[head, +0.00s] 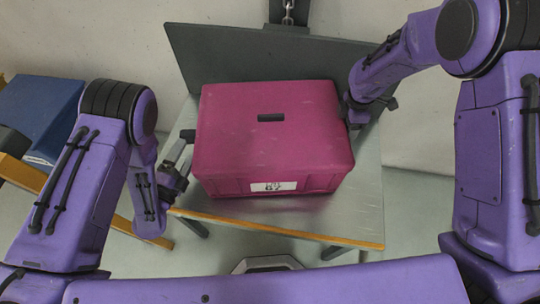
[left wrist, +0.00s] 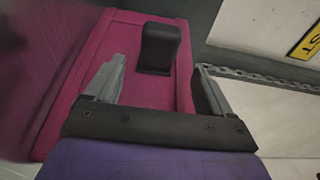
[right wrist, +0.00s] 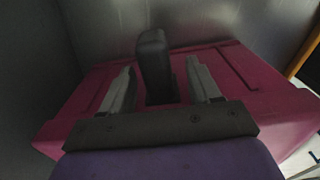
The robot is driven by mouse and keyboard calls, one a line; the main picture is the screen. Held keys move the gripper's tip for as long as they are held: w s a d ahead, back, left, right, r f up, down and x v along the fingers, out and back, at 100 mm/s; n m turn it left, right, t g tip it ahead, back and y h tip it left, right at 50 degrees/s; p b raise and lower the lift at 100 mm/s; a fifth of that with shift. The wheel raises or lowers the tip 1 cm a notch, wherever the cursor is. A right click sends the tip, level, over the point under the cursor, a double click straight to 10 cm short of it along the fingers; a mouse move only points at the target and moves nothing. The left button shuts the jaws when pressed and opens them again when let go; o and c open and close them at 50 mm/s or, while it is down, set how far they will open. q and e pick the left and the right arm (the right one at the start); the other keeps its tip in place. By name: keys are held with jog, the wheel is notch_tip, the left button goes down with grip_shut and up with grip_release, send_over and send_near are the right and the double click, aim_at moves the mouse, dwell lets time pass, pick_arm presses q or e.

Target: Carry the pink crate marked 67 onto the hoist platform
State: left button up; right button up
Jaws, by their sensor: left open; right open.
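The pink crate (head: 270,150), with a white label reading 67 on its front, sits on the grey hoist platform (head: 345,215), under a closed lid. My left gripper (head: 180,165) is at the crate's left side, open. In the left wrist view its fingers (left wrist: 158,85) stand apart with a black handle (left wrist: 158,48) of the crate in line with the gap. My right gripper (head: 366,104) is at the crate's right side, partly hidden by the arm. In the right wrist view its open fingers (right wrist: 160,88) have another black handle (right wrist: 155,65) between them.
A dark upright plate (head: 220,65) stands behind the crate, with a chain (head: 288,12) above it. The platform's front edge (head: 290,231) is orange. A blue box (head: 42,108) rests on an orange-edged table at left. Bare platform shows at front right.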

pick_arm(q)
jog(key=v, duration=0.6)
pick_arm(e)
notch_tip(320, 180, up, 12)
jog(key=shift+a, duration=0.1)
pick_arm(q)
jog(key=shift+r, duration=0.1)
dwell(0.4)
